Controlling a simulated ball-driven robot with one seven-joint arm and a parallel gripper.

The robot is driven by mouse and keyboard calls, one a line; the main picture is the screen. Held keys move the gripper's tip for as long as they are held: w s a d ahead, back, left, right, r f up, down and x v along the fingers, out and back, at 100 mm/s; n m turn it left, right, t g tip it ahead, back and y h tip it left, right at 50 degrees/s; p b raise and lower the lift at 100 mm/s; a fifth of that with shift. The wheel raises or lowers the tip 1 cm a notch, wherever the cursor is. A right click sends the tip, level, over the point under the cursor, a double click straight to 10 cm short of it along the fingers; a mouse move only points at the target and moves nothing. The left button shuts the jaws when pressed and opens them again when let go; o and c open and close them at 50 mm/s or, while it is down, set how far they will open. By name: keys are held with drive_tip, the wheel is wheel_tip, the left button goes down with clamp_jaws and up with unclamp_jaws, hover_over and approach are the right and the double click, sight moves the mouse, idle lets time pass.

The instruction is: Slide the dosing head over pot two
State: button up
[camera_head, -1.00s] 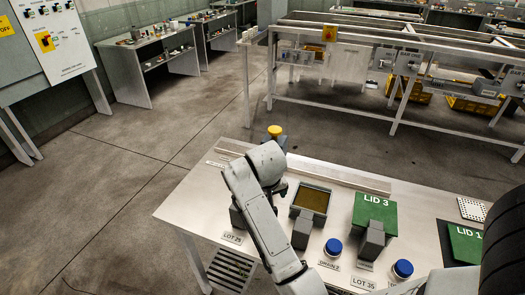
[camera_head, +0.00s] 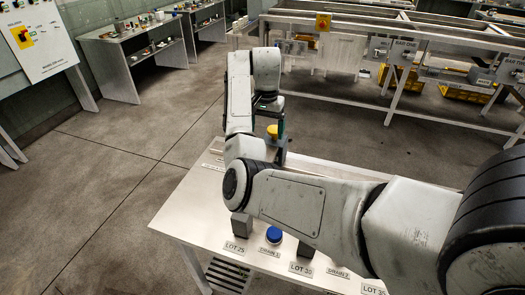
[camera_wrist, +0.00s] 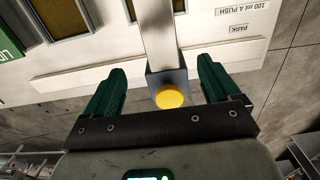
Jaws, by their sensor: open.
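The dosing head is a grey block with a round yellow knob (camera_wrist: 169,97), on a pale metal arm or rail (camera_wrist: 158,35) in the wrist view. The yellow knob also shows at the bench's back edge in the head view (camera_head: 272,131). My gripper (camera_wrist: 162,75) is open, its green fingers on either side of the dosing head with a gap on each side. Two square pots with brown contents, one nearer (camera_wrist: 60,18) and one cut off at the top (camera_wrist: 133,9), show in the wrist view. My arm hides the pots in the head view.
A PARK label (camera_wrist: 238,29) and a "100 ml A PUSH" label lie beside the rail. On the bench (camera_head: 190,205), a blue knob (camera_head: 273,235) and a grey block (camera_head: 241,224) stand near the front. A long frame (camera_head: 330,30) stands behind.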

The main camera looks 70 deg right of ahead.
wheel_tip(320, 180, down, 10)
drive_tip(key=shift+f+p, duration=0.25)
drive_tip(key=shift+p, duration=0.55)
drive_tip(key=shift+c, duration=0.3)
